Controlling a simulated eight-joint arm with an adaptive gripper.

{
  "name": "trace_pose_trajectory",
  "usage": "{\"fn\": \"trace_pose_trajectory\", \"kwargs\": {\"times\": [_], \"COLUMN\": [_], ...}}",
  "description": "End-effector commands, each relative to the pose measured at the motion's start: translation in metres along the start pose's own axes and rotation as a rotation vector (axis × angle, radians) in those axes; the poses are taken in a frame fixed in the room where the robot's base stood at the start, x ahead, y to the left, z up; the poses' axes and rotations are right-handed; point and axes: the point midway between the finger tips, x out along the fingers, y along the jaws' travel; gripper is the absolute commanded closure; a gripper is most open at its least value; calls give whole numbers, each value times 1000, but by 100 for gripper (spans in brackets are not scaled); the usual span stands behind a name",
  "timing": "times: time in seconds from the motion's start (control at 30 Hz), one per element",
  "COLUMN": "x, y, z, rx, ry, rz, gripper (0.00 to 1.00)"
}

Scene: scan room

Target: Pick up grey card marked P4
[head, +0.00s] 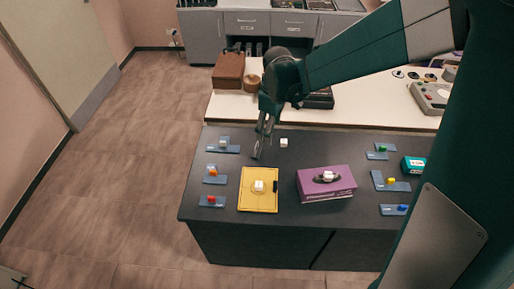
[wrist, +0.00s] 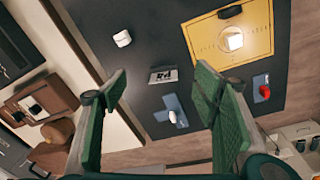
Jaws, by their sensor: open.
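The grey card marked P4 (wrist: 162,75) shows in the wrist view on the dark tabletop, between the ends of my open fingers and just beyond them in the picture. Its dark lettering is readable. My gripper (wrist: 161,84) is open and empty, one green finger on each side of the card. In the head view my gripper (head: 262,148) points down over the back left part of the dark table. I cannot pick out the card there; the fingers seem to cover it.
A blue card with a pale piece (wrist: 172,112) lies close by. A white cube (head: 284,142) stands right of my gripper. A yellow board (head: 246,204) and a purple box (head: 327,192) are nearer the front. More blue cards line both sides of the dark table (head: 290,225).

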Motion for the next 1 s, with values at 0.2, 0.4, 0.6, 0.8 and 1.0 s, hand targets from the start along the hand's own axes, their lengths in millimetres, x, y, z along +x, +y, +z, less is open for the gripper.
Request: {"fn": "trace_pose_trajectory", "kwargs": {"times": [0.2,0.4,0.6,0.8,1.0], "x": [39,68,83,86,86], "y": [0,-3,-5,-6,-6], "z": [-27,-45,-53,-54,-54], "rx": [-98,-174,-212,-218,-217], "ry": [-27,-47,-56,-58,-58], "rz": [-36,-64,-78,-81,-81], "gripper": [40,40,40,40,40]}}
